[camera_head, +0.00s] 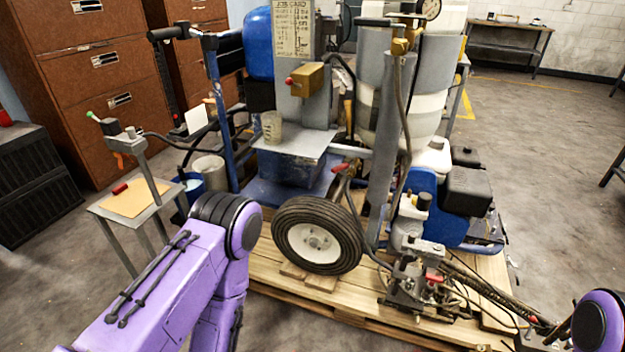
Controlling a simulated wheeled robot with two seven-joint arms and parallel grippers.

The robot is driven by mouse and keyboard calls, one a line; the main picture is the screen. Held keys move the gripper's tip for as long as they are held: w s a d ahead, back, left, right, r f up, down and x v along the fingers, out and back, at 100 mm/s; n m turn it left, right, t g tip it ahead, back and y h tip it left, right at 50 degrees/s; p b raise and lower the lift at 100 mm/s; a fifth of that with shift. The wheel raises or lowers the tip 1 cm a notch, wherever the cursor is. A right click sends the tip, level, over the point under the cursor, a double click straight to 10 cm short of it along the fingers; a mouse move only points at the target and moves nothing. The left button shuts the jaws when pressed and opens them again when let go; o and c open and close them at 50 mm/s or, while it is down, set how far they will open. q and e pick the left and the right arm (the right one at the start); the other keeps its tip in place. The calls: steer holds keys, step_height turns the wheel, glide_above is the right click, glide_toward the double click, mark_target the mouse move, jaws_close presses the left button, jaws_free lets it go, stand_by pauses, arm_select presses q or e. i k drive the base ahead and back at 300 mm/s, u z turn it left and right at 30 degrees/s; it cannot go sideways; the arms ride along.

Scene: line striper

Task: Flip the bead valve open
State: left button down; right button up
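The line striper stands on a wooden pallet. Several red-handled parts show on it: a red lever (340,168) above the wheel, a red knob (289,81) on a brass box (307,79), and a red lever (433,275) on the spray assembly (418,283) at lower right. I cannot tell for certain which is the bead valve, or its position. My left arm, purple, comes in from the lower left and bends down at its elbow; its gripper is outside the picture. Only a purple joint of my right arm shows at the lower right corner; its gripper is not seen.
A black-tyred wheel (318,235) faces me on the pallet (330,303). A small metal stand (152,207) is at left, before brown drawer cabinets (95,75). Hoses run along the pallet's right side. Open concrete floor (555,180) lies to the right.

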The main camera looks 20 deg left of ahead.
mark_target(342, 167)
steer(key=u, duration=0.9)
steer(key=i, duration=0.65)
steer(key=z, duration=0.6)
